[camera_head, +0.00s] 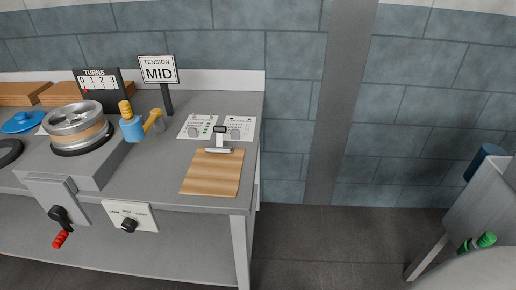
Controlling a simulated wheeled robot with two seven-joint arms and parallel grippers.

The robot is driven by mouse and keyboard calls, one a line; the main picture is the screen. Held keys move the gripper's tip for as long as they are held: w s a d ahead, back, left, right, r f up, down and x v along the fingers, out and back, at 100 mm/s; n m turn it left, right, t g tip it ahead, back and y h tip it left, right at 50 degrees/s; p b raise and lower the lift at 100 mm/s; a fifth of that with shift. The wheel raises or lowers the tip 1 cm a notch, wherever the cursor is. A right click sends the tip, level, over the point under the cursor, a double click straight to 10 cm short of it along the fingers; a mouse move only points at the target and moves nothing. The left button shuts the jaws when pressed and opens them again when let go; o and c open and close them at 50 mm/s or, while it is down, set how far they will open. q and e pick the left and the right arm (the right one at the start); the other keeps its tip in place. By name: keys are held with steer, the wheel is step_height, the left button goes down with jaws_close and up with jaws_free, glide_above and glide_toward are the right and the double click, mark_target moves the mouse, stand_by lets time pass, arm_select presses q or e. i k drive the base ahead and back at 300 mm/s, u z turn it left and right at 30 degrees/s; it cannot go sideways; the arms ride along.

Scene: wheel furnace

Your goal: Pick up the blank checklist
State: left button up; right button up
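A wooden board (212,174) like a clipboard lies flat near the right front corner of the grey bench. A light metal clip-like piece (218,150) sits at its back edge, with a dark upright part behind it. I see no writing on the board, and I cannot tell whether it is the blank checklist. Two white labelled panels (196,128) (240,128) lie behind it; their small text is not readable. Neither of my grippers is in view.
The grey bench (247,105) carries a round metal wheel device (75,120), a TURNS sign (98,84), a TENSION MID sign (158,69) and a blue pot (131,129). A red-handled crank (61,236) sticks out in front. Floor (330,245) right of the bench is clear.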

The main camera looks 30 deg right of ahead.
mark_target(238, 123)
steer(key=k, duration=0.3)
steer(key=z, duration=1.95)
steer(key=i, duration=1.55)
steer(key=u, duration=0.65)
